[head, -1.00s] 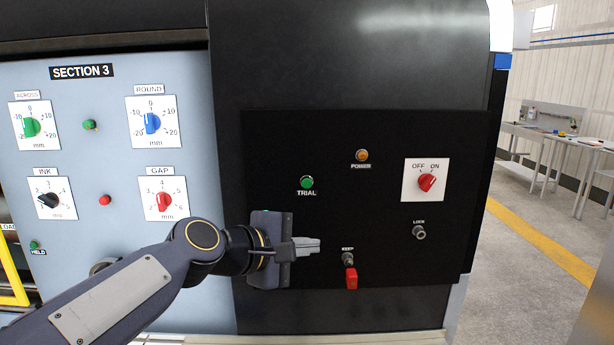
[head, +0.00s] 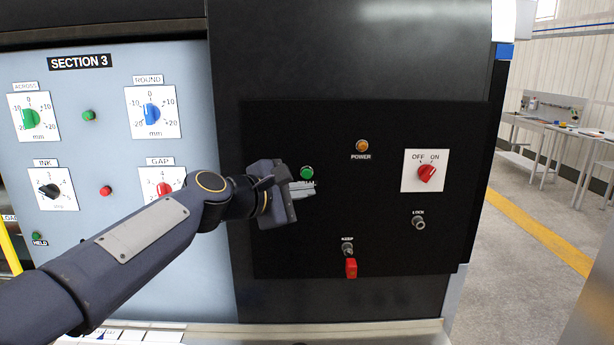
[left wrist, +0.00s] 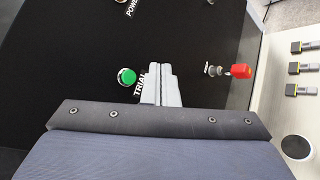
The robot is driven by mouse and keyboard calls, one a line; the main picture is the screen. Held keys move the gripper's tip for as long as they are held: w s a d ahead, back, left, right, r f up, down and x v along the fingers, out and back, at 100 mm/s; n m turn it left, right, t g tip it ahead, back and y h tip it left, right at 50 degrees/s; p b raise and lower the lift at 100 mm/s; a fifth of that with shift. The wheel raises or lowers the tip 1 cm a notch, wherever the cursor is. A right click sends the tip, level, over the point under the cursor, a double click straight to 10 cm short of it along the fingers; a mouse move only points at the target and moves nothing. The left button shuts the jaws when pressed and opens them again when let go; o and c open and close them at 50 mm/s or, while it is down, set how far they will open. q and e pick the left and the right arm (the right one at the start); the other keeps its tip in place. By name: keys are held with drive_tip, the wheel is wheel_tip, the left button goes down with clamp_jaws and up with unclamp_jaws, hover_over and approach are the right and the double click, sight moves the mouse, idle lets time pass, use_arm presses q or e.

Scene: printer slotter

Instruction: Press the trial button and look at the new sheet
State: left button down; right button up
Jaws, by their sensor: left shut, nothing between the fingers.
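The trial button (head: 307,172) is a green round button on the black panel, and it also shows in the left wrist view (left wrist: 126,76). My left gripper (head: 304,188) is shut and empty. In the head view its fingertips lie just below the button and cover part of the TRIAL label. In the left wrist view the shut fingers (left wrist: 160,68) are to the right of the button, beside the label, apart from the button in the picture. I cannot tell whether the tips touch the panel. No sheet can be made out. My right gripper is not in view.
The black panel (head: 390,110) also carries an amber POWER lamp (head: 362,146), a red OFF/ON knob (head: 427,173), a LOCK switch (head: 418,222) and a KEEP key switch with a red tag (head: 351,268). The SECTION 3 panel (head: 105,125) with dials is at left.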

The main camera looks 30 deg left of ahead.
sight(307, 174)
use_arm(q)
drive_tip(key=shift+w+a, duration=0.45)
drive_tip(key=shift+w, duration=0.3)
drive_tip(key=shift+w+a, duration=0.5)
drive_tip(key=shift+w, duration=0.2)
drive_tip(key=shift+w+a, duration=0.45)
drive_tip(key=shift+w, duration=0.3)
drive_tip(key=shift+w, duration=0.1)
drive_tip(key=shift+w+a+p, duration=0.2)
drive_tip(key=shift+w+p, duration=0.1)
idle(0.3)
